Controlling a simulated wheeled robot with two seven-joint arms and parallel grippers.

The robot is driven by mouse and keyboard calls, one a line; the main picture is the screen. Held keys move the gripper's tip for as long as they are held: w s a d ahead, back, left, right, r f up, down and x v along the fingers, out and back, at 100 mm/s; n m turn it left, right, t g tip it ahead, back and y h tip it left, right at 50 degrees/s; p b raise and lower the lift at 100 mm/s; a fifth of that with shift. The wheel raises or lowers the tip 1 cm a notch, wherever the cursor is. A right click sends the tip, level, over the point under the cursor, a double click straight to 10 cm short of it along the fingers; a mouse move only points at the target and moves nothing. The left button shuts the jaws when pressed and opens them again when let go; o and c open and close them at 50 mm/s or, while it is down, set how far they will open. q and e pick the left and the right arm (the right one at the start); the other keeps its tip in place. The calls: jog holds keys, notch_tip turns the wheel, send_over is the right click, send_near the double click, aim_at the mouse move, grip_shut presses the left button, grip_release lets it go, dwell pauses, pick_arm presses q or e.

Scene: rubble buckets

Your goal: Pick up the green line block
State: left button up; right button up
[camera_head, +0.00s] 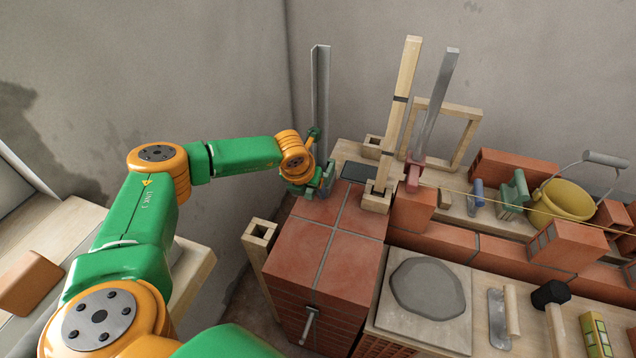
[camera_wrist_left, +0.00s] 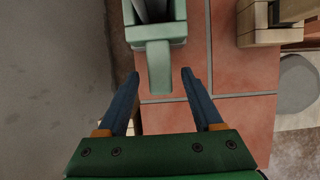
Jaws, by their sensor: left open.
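The green line block (camera_wrist_left: 159,68) is pale green and sits around the foot of an upright grey metal post (camera_head: 320,95) at the left edge of the brick pier. In the left wrist view its narrow tongue points toward my left gripper (camera_wrist_left: 160,75). That gripper is open and empty, its blue fingertips on either side of the tongue's line, with a gap on each side. In the head view my left gripper (camera_head: 325,185) is at the pier's far left corner and largely hides the block. My right gripper is not in view.
The tiled pier top (camera_head: 330,255) lies below the gripper. A wooden post (camera_head: 400,105) and a second metal post with a red block (camera_head: 414,174) stand to the right. A yellow bucket (camera_head: 563,200), bricks and tools lie farther right. The grey wall is behind.

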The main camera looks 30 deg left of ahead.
pick_arm(q)
jog(key=shift+r, duration=0.1)
jog(key=shift+c, duration=0.2)
grip_shut()
jog(key=shift+r, duration=0.15)
notch_tip(320, 180, up, 28)
jog(key=shift+p, duration=0.3)
